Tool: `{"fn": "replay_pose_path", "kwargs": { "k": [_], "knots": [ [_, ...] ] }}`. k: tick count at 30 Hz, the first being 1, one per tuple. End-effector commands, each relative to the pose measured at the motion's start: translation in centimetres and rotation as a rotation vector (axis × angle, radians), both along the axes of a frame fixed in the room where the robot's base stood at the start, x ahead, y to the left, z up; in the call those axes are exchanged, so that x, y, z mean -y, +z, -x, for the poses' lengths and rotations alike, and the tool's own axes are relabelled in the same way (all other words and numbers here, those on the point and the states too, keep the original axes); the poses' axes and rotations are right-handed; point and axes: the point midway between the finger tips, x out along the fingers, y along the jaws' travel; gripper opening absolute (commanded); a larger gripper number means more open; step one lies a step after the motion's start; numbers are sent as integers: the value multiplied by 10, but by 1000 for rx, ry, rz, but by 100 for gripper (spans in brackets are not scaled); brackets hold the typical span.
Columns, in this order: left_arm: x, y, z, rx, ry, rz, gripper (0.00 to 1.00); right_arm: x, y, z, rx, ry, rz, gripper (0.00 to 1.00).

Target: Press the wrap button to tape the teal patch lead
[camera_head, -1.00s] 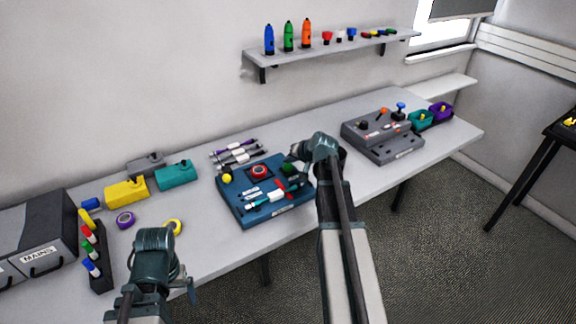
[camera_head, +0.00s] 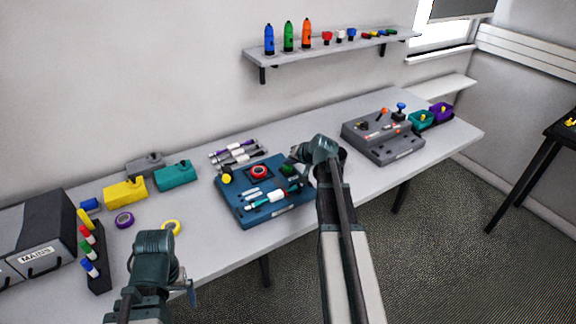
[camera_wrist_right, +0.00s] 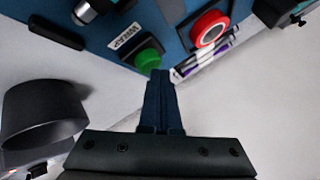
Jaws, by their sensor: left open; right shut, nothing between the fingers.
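The blue taping station (camera_head: 232,205) sits on the bench in the head view. The teal patch lead (camera_head: 258,203) lies across its front, with a white band on it. The green button (camera_head: 287,170) is at the station's right side; in the right wrist view the green button (camera_wrist_right: 148,58) stands beside a WRAP label (camera_wrist_right: 125,38). My right gripper (camera_wrist_right: 160,73) is shut and empty, its tips close beside the button; I cannot tell whether they touch. My left gripper (camera_head: 190,290) is open and empty, low near the bench's front edge.
A red tape roll (camera_head: 259,171) and yellow knob (camera_head: 227,179) are on the station. Leads lie in a rack (camera_head: 262,143) behind it. A grey control box (camera_head: 385,140) stands right; yellow (camera_head: 125,190) and teal (camera_head: 175,175) boxes stand left. Bench between station and control box is partly clear.

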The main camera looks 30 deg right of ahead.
Motion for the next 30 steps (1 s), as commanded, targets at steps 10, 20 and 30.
{"fn": "replay_pose_path", "kwargs": {
  "k": [10,20,30],
  "knots": [
    [0,19,0,0,0,0,96,0,19,0,-1,1,0,0],
    [0,20,0,0,0,0,96,0,20,0,0,0,0,0],
    [0,39,0,0,0,0,96,0,39,0,0,0,0,0]
  ]
}}
